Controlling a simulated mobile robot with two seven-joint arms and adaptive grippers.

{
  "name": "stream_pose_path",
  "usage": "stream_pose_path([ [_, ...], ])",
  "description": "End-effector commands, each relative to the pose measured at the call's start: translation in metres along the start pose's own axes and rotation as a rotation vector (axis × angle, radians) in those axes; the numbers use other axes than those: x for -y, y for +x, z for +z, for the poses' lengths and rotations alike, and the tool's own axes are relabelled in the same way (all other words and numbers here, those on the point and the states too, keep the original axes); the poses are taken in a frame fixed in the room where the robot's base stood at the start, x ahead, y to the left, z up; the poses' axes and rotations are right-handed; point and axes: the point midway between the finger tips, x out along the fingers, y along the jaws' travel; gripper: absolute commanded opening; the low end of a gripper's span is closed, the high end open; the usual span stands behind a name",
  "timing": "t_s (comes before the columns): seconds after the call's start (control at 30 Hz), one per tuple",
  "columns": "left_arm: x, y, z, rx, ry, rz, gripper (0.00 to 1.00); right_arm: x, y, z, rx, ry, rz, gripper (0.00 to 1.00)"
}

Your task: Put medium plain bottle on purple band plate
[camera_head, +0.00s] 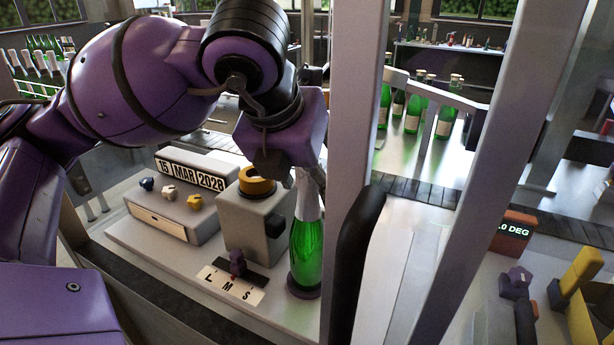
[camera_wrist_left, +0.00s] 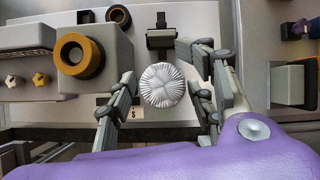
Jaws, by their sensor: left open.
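A green bottle (camera_head: 306,250) with a silver-white foil top and no label in view stands upright on a small dark purple round base (camera_head: 303,291). I cannot tell whether this base is the purple band plate. My left gripper (camera_head: 308,178) is over the bottle's neck, pointing down, and hides part of the top. In the left wrist view the pleated foil top (camera_wrist_left: 162,85) shows from above, between the spread fingers of the gripper (camera_wrist_left: 158,108), with gaps on both sides. My right gripper is not in view.
A grey machine (camera_head: 251,225) with an orange ring stands left of the bottle, beside a date box (camera_head: 160,216) with knobs. An L M S scale (camera_head: 230,287) lies in front. A grey upright post (camera_head: 352,120) is close on the right. More green bottles (camera_head: 414,115) stand behind.

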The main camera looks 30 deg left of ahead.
Motion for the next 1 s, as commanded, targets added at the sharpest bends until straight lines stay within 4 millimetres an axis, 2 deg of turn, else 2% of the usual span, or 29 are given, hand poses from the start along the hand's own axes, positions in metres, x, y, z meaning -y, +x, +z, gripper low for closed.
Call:
stream_pose_path([
  [0.13, 0.000, -0.003, 0.002, 0.001, -0.001, -0.001, 0.48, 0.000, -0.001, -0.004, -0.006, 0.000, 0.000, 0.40],
  [0.27, 0.001, -0.017, 0.003, 0.005, 0.000, -0.001, 0.48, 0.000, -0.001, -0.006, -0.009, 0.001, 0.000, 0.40],
  [0.6, 0.001, -0.090, 0.004, 0.007, -0.001, -0.002, 0.48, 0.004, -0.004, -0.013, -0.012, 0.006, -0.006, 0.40],
  [0.7, 0.001, -0.106, 0.003, 0.006, 0.000, -0.002, 0.48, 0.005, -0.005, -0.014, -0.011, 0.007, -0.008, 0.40],
  [0.83, 0.001, -0.119, 0.003, 0.003, 0.000, -0.001, 0.48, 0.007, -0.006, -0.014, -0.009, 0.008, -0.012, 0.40],
  [1.0, 0.000, -0.123, 0.002, 0.000, 0.000, 0.000, 0.48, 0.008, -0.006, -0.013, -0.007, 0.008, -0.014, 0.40],
])
